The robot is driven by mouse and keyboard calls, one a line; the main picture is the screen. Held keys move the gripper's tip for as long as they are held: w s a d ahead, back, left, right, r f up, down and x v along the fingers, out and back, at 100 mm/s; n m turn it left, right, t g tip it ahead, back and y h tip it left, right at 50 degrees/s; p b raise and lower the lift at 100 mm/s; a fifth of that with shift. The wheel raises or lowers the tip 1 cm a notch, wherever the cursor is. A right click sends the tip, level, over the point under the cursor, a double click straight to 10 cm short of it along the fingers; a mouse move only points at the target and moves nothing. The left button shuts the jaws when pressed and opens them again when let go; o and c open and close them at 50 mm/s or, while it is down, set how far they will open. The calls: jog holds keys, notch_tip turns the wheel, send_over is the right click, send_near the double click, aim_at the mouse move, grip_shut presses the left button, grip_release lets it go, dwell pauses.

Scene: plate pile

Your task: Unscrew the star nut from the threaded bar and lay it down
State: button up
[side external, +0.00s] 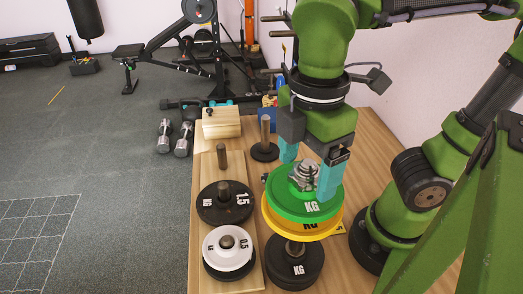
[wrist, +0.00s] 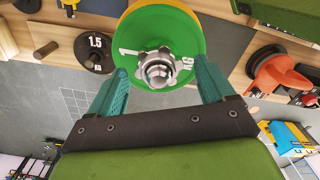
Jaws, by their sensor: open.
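The star nut (side external: 303,172) is a silver lobed piece at the centre of the green plate's face. In the wrist view the star nut (wrist: 157,70) sits around the end of the threaded bar (wrist: 158,72). The green plate (side external: 307,203) lies over a yellow plate (side external: 300,232). My gripper (side external: 308,178) is open, with one teal finger on each side of the star nut. In the wrist view my gripper (wrist: 163,85) shows both fingers apart from the nut, with a gap on each side. Most of the bar is hidden by the plates and nut.
On the left, a wooden board (side external: 207,165) carries a black 1.5 plate (side external: 225,207) and a white 0.5 plate (side external: 228,250) on posts. A black KG plate (side external: 296,268) stands in front. A bare post on a black base (side external: 265,151) and a wooden block (side external: 221,123) stand behind.

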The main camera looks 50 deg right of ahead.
jog(key=m, duration=0.3)
jog(key=shift+d, duration=0.1)
jog(key=m, duration=1.5)
jog(key=c, duration=1.2)
